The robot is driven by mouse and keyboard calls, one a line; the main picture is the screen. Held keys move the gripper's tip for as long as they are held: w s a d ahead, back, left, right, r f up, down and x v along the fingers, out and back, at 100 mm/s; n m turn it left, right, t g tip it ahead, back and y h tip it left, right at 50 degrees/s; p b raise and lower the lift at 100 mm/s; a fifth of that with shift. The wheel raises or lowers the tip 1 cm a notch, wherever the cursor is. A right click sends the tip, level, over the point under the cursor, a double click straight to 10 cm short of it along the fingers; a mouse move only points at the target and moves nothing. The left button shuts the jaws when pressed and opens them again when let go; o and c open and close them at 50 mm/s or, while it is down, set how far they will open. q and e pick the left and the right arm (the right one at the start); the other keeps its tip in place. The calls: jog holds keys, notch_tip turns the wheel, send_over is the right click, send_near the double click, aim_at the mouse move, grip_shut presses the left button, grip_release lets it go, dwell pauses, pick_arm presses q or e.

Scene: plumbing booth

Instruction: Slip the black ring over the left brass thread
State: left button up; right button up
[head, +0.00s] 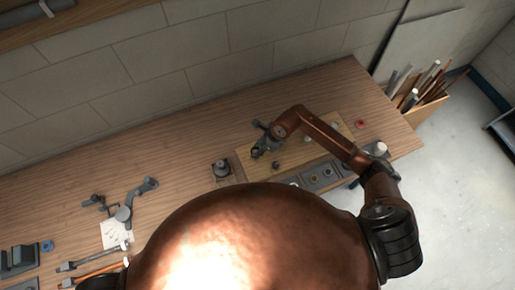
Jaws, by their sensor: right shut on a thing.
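My right arm reaches in from the right, and its dark gripper (262,146) is low over the left part of a light wooden board (291,153). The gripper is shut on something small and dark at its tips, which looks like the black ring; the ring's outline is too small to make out. The left brass thread cannot be told apart here; the gripper and arm cover part of the board. I cannot tell whether ring and thread touch. My left gripper is not in view.
A grey round fitting on a square plate (222,168) stands left of the board. Grey trays (311,180) lie in front. A red ring (361,123) lies to the right. A pipe box (425,108) stands at the bench's right end. Grey fittings (124,213) lie at left.

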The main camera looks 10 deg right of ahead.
jog(key=shift+f+b, duration=0.4)
jog(key=shift+f, duration=0.5)
jog(key=shift+f+b, duration=1.2)
jog(key=shift+f, duration=0.15)
jog(key=o, duration=1)
jog(key=shift+o, duration=0.2)
jog(key=o, duration=0.7)
jog(key=shift+o, duration=0.2)
